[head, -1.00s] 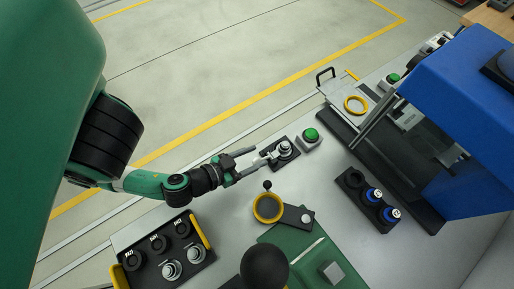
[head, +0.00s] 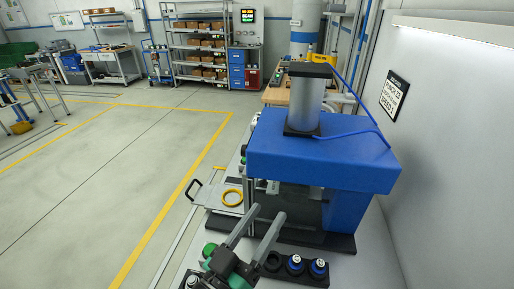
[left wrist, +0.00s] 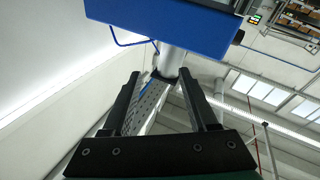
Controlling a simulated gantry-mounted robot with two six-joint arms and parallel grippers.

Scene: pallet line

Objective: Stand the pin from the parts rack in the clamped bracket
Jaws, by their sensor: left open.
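My left gripper (head: 266,211) is open and points up in front of the blue press in the head view. In the left wrist view its two dark fingers (left wrist: 160,92) stand apart with nothing held between them. A black rack (head: 318,281) with round sockets lies just right of the gripper. Two blue-collared parts with pale tops, one here (head: 295,263), stand in it, and its left socket looks empty. I cannot tell whether one of these is the pin. A silver piece (head: 192,283) shows at the bottom edge, cut off. I cannot make out the clamped bracket. My right gripper is out of view.
The blue press (head: 320,165) with its grey cylinder (head: 306,108) stands right behind the gripper. A green button (head: 209,249) is left of it. Open floor lies left.

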